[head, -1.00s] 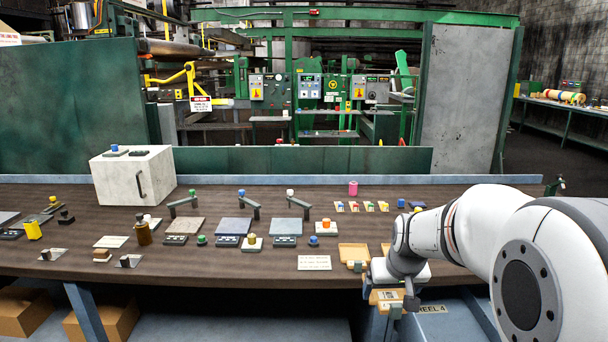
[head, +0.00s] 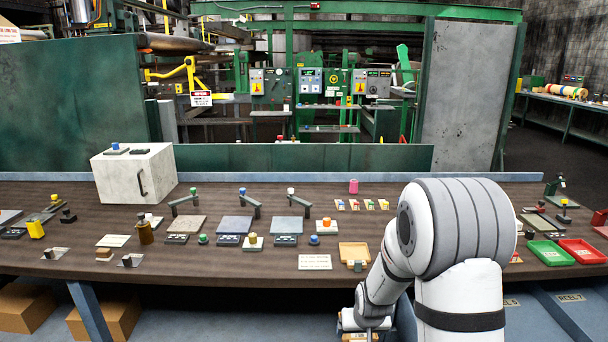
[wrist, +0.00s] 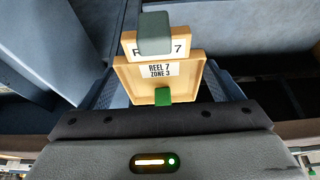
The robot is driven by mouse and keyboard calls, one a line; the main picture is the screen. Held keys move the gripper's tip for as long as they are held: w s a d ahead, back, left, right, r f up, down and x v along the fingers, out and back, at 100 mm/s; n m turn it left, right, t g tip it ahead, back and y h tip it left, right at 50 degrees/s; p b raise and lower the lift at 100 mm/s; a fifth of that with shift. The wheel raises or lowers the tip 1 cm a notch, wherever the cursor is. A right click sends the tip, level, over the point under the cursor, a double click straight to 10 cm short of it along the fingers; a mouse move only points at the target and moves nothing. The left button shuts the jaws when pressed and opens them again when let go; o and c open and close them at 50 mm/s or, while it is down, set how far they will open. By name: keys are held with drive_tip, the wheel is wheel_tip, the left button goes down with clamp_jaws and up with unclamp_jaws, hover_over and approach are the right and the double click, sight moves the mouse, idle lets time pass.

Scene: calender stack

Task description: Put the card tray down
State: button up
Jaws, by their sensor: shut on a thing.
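The card tray (wrist: 126,73) is a shallow tan tray with a white label reading REEL 7 ZONE 3. In the wrist view it sits between the fingers of my gripper (wrist: 165,85), which is shut on it. A grey-green block (wrist: 155,33) stands at its far end, by a second label ending in 7. A small green block (wrist: 163,97) is at its near end. In the head view my gripper (head: 364,328) is low, in front of the bench edge; the tray there is mostly hidden by it and the picture's lower edge.
A similar tan tray (head: 353,249) lies on the brown bench (head: 330,273) near its front edge. Green (head: 550,252) and red (head: 582,251) trays lie at the right. A white box (head: 133,180) stands at the back left. Blue-grey surfaces (wrist: 250,30) lie below the gripper.

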drive_tip(key=s+f, duration=0.4)
drive_tip(key=f, duration=0.1)
drive_tip(key=shift+s+f, duration=0.2)
drive_tip(key=shift+f, duration=0.05)
drive_tip(key=shift+d, duration=0.2)
drive_tip(key=shift+d, duration=0.45)
